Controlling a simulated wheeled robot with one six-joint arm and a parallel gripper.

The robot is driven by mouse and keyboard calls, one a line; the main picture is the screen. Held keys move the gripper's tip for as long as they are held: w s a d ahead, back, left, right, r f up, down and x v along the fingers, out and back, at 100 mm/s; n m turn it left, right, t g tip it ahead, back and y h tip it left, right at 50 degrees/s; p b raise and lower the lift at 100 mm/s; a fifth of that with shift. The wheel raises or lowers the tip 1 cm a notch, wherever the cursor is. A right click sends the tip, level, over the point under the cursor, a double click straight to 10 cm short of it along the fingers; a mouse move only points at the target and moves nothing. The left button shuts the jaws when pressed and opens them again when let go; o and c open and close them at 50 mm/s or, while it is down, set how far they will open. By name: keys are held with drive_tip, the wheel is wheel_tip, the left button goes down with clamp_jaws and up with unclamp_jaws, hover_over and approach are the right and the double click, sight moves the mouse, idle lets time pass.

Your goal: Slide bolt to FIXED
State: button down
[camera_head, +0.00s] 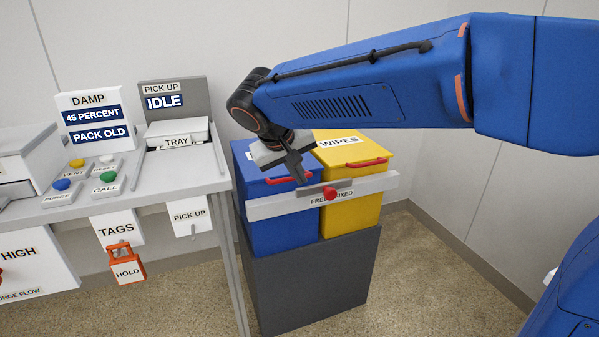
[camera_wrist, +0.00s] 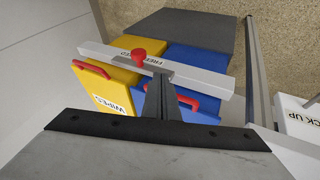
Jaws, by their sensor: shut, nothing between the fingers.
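The bolt's red knob (camera_head: 330,193) sits on a pale grey bar (camera_head: 275,206) across the fronts of two bins. A label (camera_head: 318,201) on the bar reads FREE on the left and FIXED on the right, with the knob over the middle, between the words. My gripper (camera_head: 301,180) is shut and empty, just left of the knob at the bar's top edge. In the wrist view the picture is turned over: the knob (camera_wrist: 138,57) is left of my fingertips (camera_wrist: 157,78), apart from them. Whether the fingers touch the bar is unclear.
The blue bin (camera_head: 262,230) and yellow WIPES bin (camera_head: 365,155) have red lid handles and stand on a dark grey base (camera_head: 310,285). My fingers are close to the blue bin's handle (camera_wrist: 185,100). A table (camera_head: 180,175) with a control panel stands left. Floor is free at right.

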sight(340, 182)
drive_tip(key=w+d+f, duration=0.1)
drive_tip(key=f, duration=0.1)
drive_tip(key=w+d+f, duration=0.1)
drive_tip(key=f, duration=0.1)
drive_tip(key=w+d+f, duration=0.1)
drive_tip(key=d+f, duration=0.1)
drive_tip(key=shift+w, duration=0.25)
drive_tip(key=shift+w+d+f, duration=0.2)
drive_tip(key=shift+w+d, duration=0.1)
drive_tip(key=shift+d, duration=0.45)
drive_tip(key=shift+w+d, duration=0.35)
drive_tip(key=shift+d, duration=0.7)
drive_tip(key=shift+w+d, duration=0.3)
drive_tip(key=shift+d, duration=0.7)
drive_tip(key=shift+w+d, duration=0.35)
drive_tip(key=shift+d, duration=0.7)
